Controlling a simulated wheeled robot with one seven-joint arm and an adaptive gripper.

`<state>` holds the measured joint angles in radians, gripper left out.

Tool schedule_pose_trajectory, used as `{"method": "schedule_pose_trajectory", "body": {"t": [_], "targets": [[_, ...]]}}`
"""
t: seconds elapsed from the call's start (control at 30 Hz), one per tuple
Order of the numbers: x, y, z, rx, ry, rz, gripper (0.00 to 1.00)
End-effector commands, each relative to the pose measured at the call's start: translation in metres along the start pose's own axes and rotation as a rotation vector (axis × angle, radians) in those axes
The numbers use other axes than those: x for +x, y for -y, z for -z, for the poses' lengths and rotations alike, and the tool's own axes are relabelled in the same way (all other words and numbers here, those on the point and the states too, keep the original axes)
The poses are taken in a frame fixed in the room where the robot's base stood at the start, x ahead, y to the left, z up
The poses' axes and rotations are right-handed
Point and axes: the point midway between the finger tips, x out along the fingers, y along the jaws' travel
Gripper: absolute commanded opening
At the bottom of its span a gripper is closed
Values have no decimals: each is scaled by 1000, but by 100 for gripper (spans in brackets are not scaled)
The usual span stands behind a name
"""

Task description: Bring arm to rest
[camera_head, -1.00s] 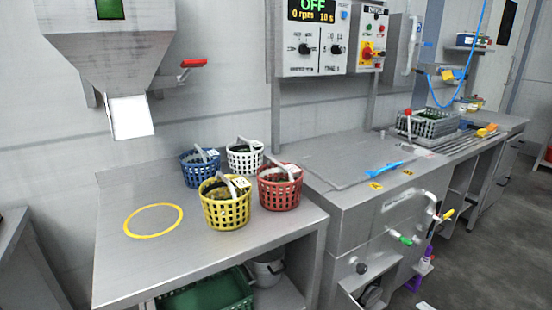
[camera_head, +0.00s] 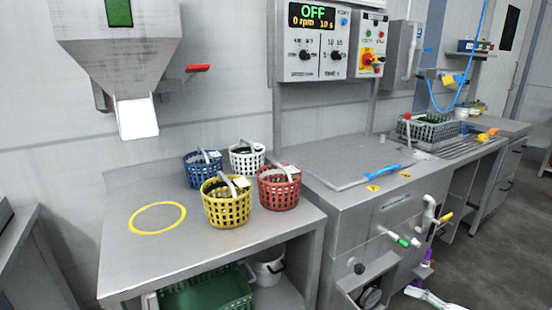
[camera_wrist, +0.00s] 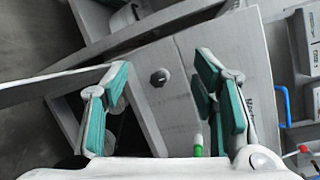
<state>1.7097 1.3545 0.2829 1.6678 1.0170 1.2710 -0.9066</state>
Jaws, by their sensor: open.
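My gripper (camera_wrist: 163,68) shows in the wrist view with its two teal-padded fingers spread apart. It is open and nothing is between the fingers. Beyond them is the grey front of a steel cabinet with a dark round knob (camera_wrist: 160,77) and a green-tipped handle (camera_wrist: 198,146).
Yellow (camera_head: 227,206), red (camera_head: 279,189), blue (camera_head: 201,170) and white (camera_head: 246,159) baskets stand on the steel table (camera_head: 150,270), beside a yellow ring (camera_head: 157,217). A hopper (camera_head: 115,55) hangs above. The steel washer unit (camera_head: 385,212) has protruding handles (camera_head: 400,239). Floor at right is clear.

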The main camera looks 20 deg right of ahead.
Motion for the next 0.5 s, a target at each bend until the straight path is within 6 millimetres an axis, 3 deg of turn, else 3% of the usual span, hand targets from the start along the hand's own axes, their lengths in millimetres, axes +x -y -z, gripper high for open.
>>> {"method": "schedule_pose_trajectory", "body": {"t": [0.17, 0.5], "targets": [[32, 42, -36, -52, 145, -169, 53], [92, 115, -145, -186, 414, -565, 53]]}}
